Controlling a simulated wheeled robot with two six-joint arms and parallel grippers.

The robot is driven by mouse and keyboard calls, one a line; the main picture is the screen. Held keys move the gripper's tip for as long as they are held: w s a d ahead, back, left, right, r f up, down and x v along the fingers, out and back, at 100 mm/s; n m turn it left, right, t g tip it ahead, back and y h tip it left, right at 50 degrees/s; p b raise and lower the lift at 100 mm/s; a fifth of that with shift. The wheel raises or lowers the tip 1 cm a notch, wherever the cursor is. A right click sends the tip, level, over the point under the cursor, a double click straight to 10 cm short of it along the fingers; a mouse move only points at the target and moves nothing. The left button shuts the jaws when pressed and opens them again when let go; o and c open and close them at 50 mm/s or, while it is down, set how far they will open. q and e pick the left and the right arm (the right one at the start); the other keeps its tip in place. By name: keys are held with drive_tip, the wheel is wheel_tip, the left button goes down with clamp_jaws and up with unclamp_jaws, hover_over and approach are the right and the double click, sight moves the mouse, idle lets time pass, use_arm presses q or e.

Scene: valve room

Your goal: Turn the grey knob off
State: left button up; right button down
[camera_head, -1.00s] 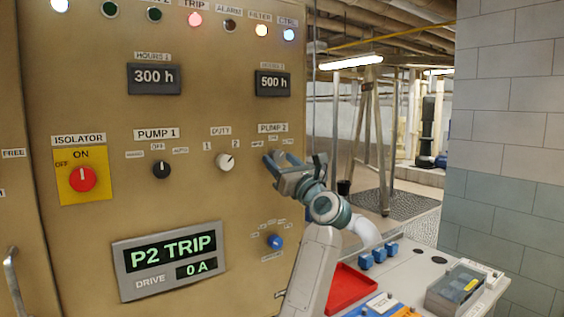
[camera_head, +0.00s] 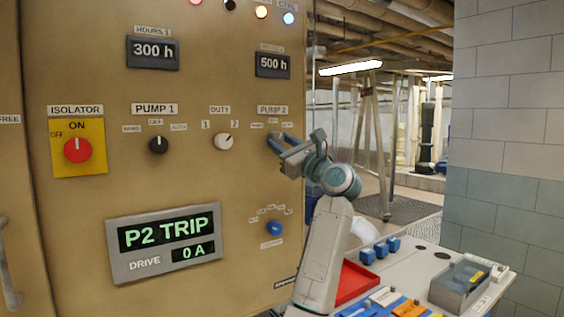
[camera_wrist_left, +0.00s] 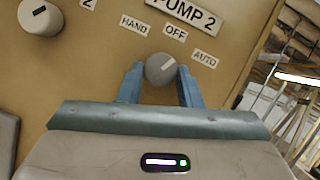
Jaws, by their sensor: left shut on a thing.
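The grey knob (camera_wrist_left: 160,68) is round with a pale pointer line, under the PUMP 2 label (camera_wrist_left: 184,12) on the tan panel. Around it are the labels HAND, OFF and AUTO. In the left wrist view its line slants up to the right, nearer AUTO than OFF. My left gripper (camera_wrist_left: 158,74) is shut on the knob, with one blue finger on each side. In the head view my left gripper (camera_head: 278,143) is at the panel and mostly hides the knob.
The DUTY knob (camera_head: 223,142), the black PUMP 1 knob (camera_head: 158,145) and the red isolator (camera_head: 78,150) are to the left. A blue knob (camera_head: 274,229) is below. A bench with a red tray (camera_head: 354,283) and a clear-lidded box (camera_head: 459,286) stands at right.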

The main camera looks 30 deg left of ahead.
use_arm(q)
drive_tip(key=n+g+b, duration=0.2)
drive_tip(key=n, duration=0.1)
drive_tip(key=shift+w+d+f+n, duration=0.1)
drive_tip(key=shift+n, duration=0.2)
drive_tip(key=shift+n+g+b, duration=0.6)
drive_tip(key=shift+n, duration=0.7)
drive_tip(key=shift+r, duration=0.2)
use_arm(e)
drive_tip(key=f, duration=0.1)
drive_tip(key=w+f, duration=0.1)
drive_tip(key=f, duration=0.1)
drive_tip(key=shift+w+a+f, duration=0.15)
drive_tip(key=shift+w+f, duration=0.2)
drive_tip(key=shift+f, duration=0.05)
use_arm(q)
drive_tip(key=shift+w+n, duration=0.1)
drive_tip(key=shift+n, duration=0.2)
use_arm(e)
drive_tip(key=shift+s+d, duration=0.1)
drive_tip(key=shift+d, duration=0.15)
use_arm(q)
drive_tip(key=o, duration=1)
drive_tip(key=shift+d, duration=0.1)
use_arm(e)
drive_tip(key=shift+f, duration=0.1)
